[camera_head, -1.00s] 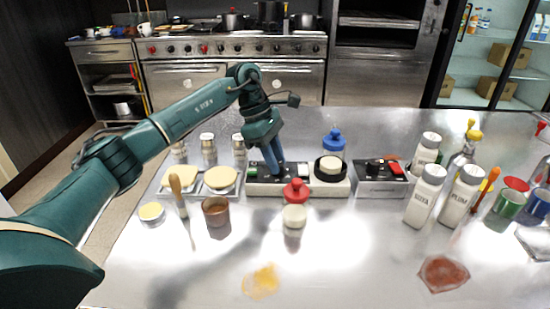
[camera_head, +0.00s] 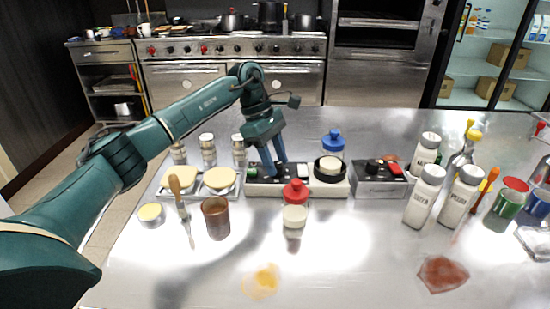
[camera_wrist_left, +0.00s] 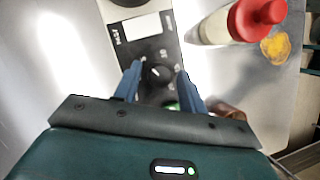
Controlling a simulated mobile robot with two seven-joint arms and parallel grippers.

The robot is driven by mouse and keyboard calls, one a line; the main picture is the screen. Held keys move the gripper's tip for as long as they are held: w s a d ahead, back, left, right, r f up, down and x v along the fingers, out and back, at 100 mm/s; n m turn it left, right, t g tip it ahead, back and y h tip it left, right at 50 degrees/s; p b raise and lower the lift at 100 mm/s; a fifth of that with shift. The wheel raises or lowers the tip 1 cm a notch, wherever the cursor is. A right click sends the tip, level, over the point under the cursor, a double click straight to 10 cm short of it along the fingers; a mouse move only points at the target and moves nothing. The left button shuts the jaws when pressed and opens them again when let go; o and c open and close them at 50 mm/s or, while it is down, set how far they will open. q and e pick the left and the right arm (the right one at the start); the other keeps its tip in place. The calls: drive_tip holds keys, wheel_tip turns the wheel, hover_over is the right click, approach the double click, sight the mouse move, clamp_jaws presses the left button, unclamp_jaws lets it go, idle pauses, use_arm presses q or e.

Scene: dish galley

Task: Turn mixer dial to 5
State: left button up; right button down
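The mixer is a long low device with a black top panel (camera_head: 292,174) near the middle of the counter in the head view. In the left wrist view its panel carries a black round dial (camera_wrist_left: 157,72) with small white marks around it, a white label plate (camera_wrist_left: 141,27) and a green button, partly hidden. The pointer setting is too small to read. My left gripper (camera_head: 273,172) points down over the left part of the panel. Its blue fingers (camera_wrist_left: 160,80) are apart, one on each side of the dial; I cannot tell whether they touch it. My right gripper is out of view.
A round black-rimmed cream piece (camera_head: 330,168) sits on the mixer's right part. A red-capped jar (camera_head: 295,215) and a brown cup (camera_head: 216,218) stand in front. Another device (camera_head: 380,178) is to the right, near white shakers (camera_head: 424,198). The front counter is mostly clear.

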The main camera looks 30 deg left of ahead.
use_arm(q)
drive_tip(key=shift+o, duration=0.7)
drive_tip(key=v, duration=1.3)
